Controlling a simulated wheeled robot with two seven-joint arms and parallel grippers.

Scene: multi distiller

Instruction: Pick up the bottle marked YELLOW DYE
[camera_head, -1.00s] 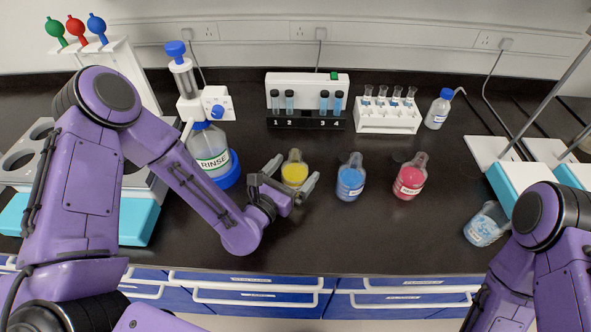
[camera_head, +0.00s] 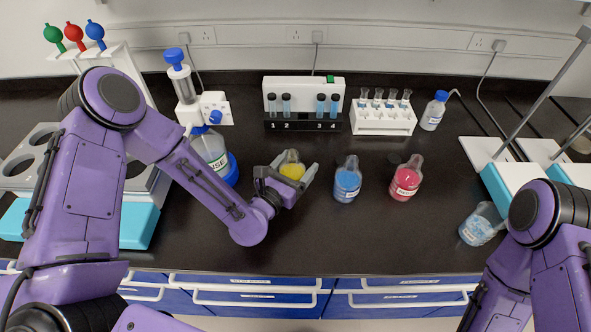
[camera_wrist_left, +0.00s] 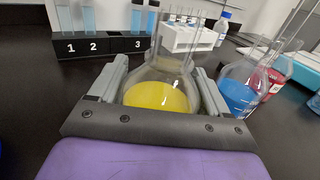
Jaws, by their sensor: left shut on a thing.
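The yellow dye bottle (camera_head: 292,170) is a clear flask with yellow liquid, upright on the black bench. My left gripper (camera_head: 291,169) is low over the bench, its fingers on either side of the flask and shut on it. In the left wrist view the flask (camera_wrist_left: 158,94) stands between the two grey fingers (camera_wrist_left: 158,90); no label text is readable there. My right arm shows at the right edge of the head view, but its gripper is not in sight.
A blue flask (camera_head: 347,180) and a red flask (camera_head: 406,178) stand to the right. The RINSE bottle (camera_head: 210,148) is behind my left forearm. A numbered tube rack (camera_head: 303,123) and a white rack (camera_head: 382,122) stand behind.

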